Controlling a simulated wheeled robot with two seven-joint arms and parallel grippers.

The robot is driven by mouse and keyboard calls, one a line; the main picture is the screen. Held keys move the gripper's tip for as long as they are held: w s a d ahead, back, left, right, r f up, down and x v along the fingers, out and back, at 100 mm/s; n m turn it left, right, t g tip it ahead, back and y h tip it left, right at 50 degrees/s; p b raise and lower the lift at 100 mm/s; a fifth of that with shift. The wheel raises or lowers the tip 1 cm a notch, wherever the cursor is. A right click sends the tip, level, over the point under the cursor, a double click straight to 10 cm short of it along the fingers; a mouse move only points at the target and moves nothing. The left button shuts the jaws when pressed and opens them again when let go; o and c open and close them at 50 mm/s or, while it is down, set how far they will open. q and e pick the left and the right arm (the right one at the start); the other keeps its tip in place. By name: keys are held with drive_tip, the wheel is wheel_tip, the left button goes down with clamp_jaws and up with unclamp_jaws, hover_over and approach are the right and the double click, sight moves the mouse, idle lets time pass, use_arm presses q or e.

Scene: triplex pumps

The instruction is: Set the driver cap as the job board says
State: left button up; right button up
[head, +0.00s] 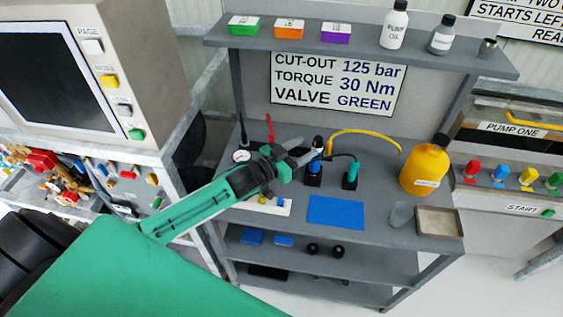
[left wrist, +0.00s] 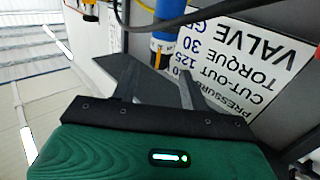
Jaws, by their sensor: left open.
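The job board (head: 338,84) reads cut-out 125 bar, torque 30 Nm, valve green. It also shows upside down in the left wrist view (left wrist: 250,62). A blue-bodied tool with a dark top (head: 316,166) stands upright in a black holder on the bench; it looks like the driver. A teal tool (head: 353,170) with a black cable stands right of it. My left gripper (head: 303,153) is open and empty just left of the blue tool. In the left wrist view the blue body (left wrist: 166,32) is close beyond the open fingers (left wrist: 158,82). I cannot make out the cap's setting. My right gripper is out of view.
A yellow jug (head: 425,168), a blue mat (head: 336,212) and a tray (head: 439,222) are on the bench. A yellow hose (head: 365,136) arches behind the tools. A gauge (head: 241,155) and a red lever stand at left. The upper shelf (head: 360,50) overhangs the back.

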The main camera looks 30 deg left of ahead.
use_arm(q)
drive_tip(key=b+v, duration=0.1)
drive_tip(key=v, duration=0.7)
drive_tip(key=shift+b, duration=0.3)
